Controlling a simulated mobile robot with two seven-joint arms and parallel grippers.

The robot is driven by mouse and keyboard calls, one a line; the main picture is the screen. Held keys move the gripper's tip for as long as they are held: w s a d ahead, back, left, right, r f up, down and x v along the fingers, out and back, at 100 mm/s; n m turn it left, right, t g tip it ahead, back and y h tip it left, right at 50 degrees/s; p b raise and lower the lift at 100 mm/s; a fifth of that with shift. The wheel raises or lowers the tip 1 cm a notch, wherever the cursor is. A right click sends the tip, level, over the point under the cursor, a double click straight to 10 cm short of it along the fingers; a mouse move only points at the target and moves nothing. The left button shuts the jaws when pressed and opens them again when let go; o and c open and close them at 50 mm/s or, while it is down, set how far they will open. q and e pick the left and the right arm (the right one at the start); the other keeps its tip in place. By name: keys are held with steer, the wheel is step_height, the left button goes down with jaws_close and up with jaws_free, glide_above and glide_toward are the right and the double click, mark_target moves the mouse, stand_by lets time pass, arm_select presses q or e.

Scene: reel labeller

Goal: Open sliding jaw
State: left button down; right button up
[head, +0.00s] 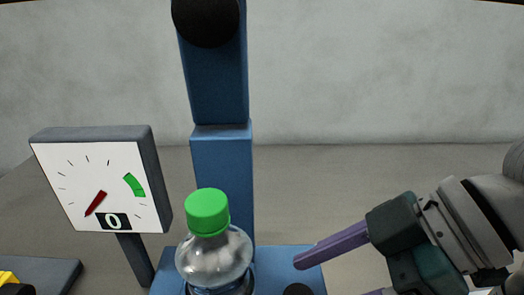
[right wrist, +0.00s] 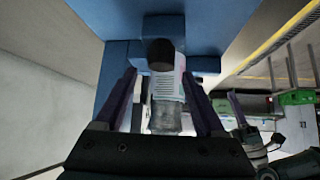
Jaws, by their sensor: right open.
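A clear bottle (head: 214,258) with a green cap (head: 207,212) stands upright at the blue machine (head: 222,190). I cannot clearly make out the sliding jaw. A black round part (head: 298,290) shows on the blue base at the bottom edge, right of the bottle. My right gripper (head: 338,278) comes in from the right with its purple fingers apart, next to the black part. In the right wrist view the fingers (right wrist: 160,78) are open, with a dark knob-like part (right wrist: 161,53) and a pale ribbed piece (right wrist: 165,88) showing between them. My left gripper is out of view.
A dial gauge (head: 92,185) with a red needle and a "0" readout stands left of the bottle. A dark flat plate (head: 55,272) with a yellow and black item lies at the lower left. A black disc (head: 205,20) tops the blue column.

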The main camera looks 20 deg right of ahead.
step_height(320, 180, up, 18)
steer(key=p, duration=0.2)
steer(key=shift+p, duration=0.35)
steer(key=shift+f, duration=0.15)
